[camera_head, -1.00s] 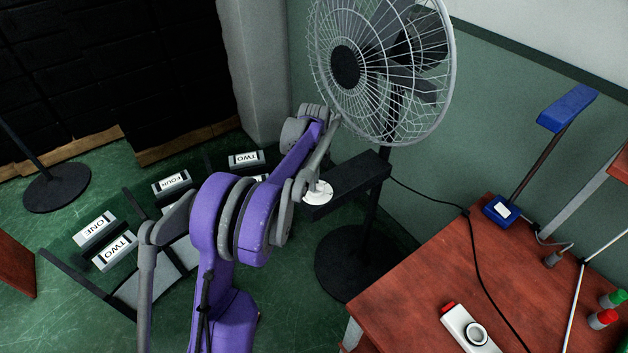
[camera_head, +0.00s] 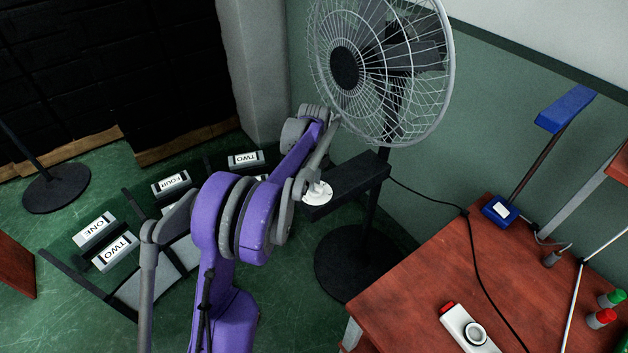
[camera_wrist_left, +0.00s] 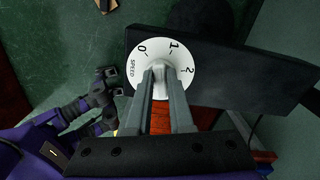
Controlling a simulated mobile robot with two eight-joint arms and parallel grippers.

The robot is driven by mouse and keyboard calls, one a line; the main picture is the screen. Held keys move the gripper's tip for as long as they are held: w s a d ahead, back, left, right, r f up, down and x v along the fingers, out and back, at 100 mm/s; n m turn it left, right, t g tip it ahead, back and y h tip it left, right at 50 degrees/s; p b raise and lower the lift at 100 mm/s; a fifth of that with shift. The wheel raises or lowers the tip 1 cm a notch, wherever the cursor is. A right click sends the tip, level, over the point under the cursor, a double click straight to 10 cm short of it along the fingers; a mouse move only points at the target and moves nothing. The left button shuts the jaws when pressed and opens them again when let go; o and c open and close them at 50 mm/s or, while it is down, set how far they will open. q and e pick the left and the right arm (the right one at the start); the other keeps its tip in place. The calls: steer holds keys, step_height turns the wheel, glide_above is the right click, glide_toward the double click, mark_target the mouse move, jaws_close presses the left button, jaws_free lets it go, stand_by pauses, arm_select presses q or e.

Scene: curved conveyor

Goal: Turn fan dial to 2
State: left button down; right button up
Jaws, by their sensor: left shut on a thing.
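The fan's speed dial (camera_head: 317,192) is a white disc on the black control box (camera_head: 345,186) of the standing fan (camera_head: 380,70). In the left wrist view the dial (camera_wrist_left: 172,80) shows the marks 0, 1 and 2 and the word SPEED. My left gripper (camera_wrist_left: 160,76) is shut on the dial's small pale knob (camera_wrist_left: 159,71), one finger on each side. The fingers hide the lower dial, and I cannot tell exactly which mark the knob points at. In the head view my purple left arm hides most of the gripper.
A red-brown table (camera_head: 420,300) stands at the right with a blue lamp (camera_head: 500,209) and a white device (camera_head: 470,328). The fan's black cable (camera_head: 430,197) runs to it. Several labelled boxes (camera_head: 172,183) sit at the left. Green floor lies around the fan's base.

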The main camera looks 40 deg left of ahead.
arm_select(q)
steer(key=c, duration=0.8)
jaws_free()
step_height(320, 180, up, 11)
steer(key=shift+p, duration=0.4)
